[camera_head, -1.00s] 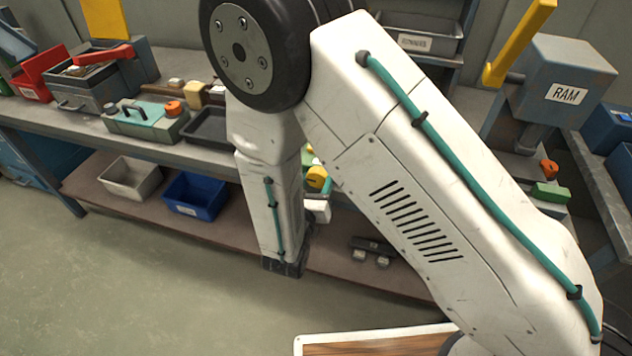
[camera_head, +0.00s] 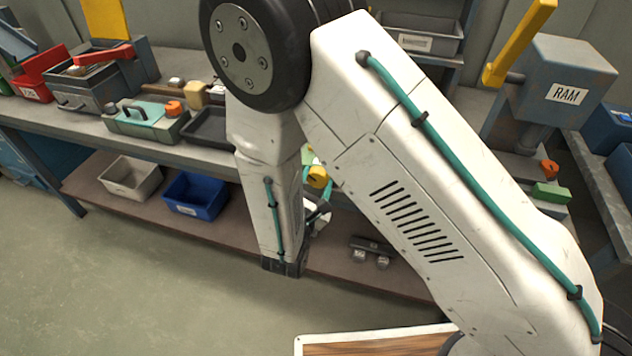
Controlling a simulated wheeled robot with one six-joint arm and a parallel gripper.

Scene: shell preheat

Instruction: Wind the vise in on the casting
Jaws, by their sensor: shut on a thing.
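I cannot make out the vise or the casting in the head view; my arm covers the middle of the bench, where they may be hidden. My gripper's fingers do not show either; they are behind my own arm. A white wrist part of mine with a teal cable shows just right of the lower arm link. A small yellow part (camera_head: 317,178) shows beside that link, partly covered; I cannot tell what it belongs to.
A teal fixture with an orange knob (camera_head: 147,120) and a dark tray (camera_head: 208,127) stand on the bench. A red-handled grey box (camera_head: 92,84) is at left. The RAM box (camera_head: 566,85) with a yellow lever is at right. White (camera_head: 130,178) and blue bins (camera_head: 195,194) sit below.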

